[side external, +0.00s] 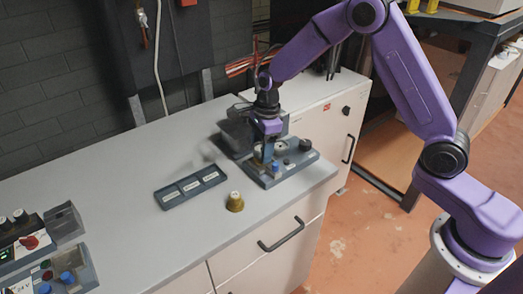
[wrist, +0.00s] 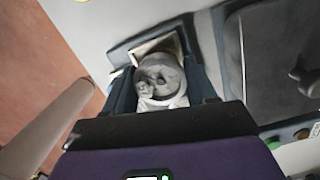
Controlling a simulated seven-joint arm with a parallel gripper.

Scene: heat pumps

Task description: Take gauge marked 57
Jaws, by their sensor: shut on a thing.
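My gripper (side external: 267,152) points down at the grey device (side external: 268,180) on the right of the counter. In the wrist view my gripper (wrist: 163,85) is shut on a round grey-white part (wrist: 160,75), which looks like a gauge; no number is readable on it. I cannot tell whether this part is seated in the device or lifted from it. A brass-coloured round piece with a pale top (side external: 235,202) stands apart on the counter in front; its marking is too small to read.
A dark tray with three labelled compartments (side external: 165,202) lies left of the device. The device carries a blue knob (side external: 275,168) and a dark knob (side external: 305,145). Control boxes (side external: 70,268) stand at the lower left. The left middle of the counter is clear.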

